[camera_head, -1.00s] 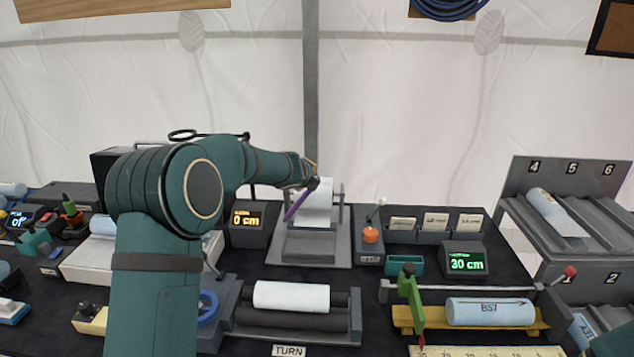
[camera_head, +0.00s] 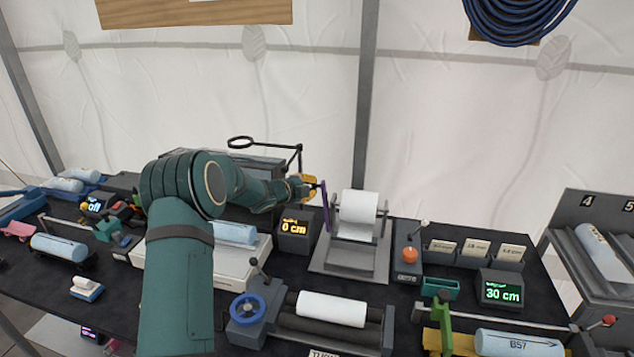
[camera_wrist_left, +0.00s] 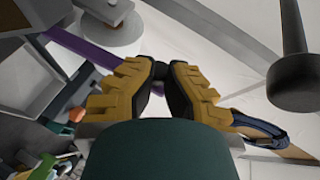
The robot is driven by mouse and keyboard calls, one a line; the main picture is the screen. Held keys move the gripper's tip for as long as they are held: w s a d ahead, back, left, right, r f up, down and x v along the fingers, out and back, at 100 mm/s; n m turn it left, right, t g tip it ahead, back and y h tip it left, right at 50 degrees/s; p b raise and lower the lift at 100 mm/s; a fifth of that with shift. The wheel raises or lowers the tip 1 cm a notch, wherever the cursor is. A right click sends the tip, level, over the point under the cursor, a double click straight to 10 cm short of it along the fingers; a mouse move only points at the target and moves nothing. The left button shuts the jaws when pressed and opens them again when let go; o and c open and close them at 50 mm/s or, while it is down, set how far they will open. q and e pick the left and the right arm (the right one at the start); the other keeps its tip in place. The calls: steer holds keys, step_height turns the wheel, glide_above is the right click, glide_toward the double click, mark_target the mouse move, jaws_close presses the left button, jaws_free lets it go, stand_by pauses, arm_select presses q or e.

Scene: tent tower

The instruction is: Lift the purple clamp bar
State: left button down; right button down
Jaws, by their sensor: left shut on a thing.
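The purple clamp bar (camera_head: 325,207) stands nearly upright at the left side of the white roll (camera_head: 358,206) on its grey stand (camera_head: 347,262). My left gripper (camera_head: 317,187) is at the bar's upper part, shut on it. In the left wrist view the bar (camera_wrist_left: 78,50) runs in from the upper left towards the yellow fingers, and the dark fingertips (camera_wrist_left: 164,76) are close together. The fingers hide the held end of the bar. My right gripper is not in view.
A grey block with an orange knob (camera_head: 410,254) stands to the right. In front is a roller unit with a white roll (camera_head: 331,309) and a blue handwheel (camera_head: 247,308).

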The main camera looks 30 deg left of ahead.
arm_select(q)
steer(key=shift+a, duration=0.2)
stand_by(0.4)
steer(key=c, duration=1.1)
jaws_free()
steer(key=shift+w+f, duration=0.1)
steer(key=shift+o, duration=1.4)
steer(key=shift+w+f, duration=0.1)
steer(key=shift+w, duration=0.05)
steer(key=shift+s, duration=0.2)
steer(key=v, duration=1.2)
steer(key=shift+a, duration=0.1)
